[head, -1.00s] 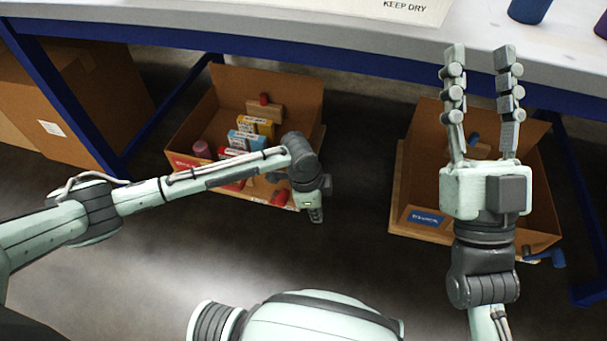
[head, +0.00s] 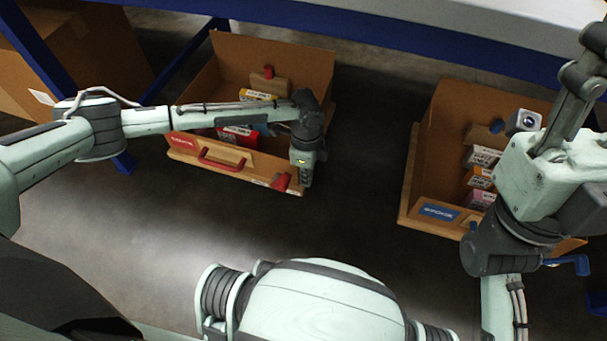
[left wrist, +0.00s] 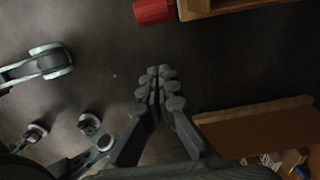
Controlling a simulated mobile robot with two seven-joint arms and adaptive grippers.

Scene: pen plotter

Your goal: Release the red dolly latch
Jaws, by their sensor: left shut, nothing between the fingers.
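The red latch (head: 281,181) sits at the front right end of the left dolly's wooden edge (head: 220,172), right of a red handle (head: 222,160). My left gripper (head: 306,183) points down just right of the latch, shut and empty, with a visible gap between them. In the left wrist view its closed fingers (left wrist: 158,78) are over bare floor. A red block, likely the latch (left wrist: 154,11), shows at the top edge beside wood.
The left dolly carries an open cardboard box (head: 285,65) with several small packages. A second box (head: 470,105) stands on the right dolly, with a blue latch (head: 568,265) at its front. Clear floor (head: 365,160) lies between them. The blue table rail (head: 400,40) runs above.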

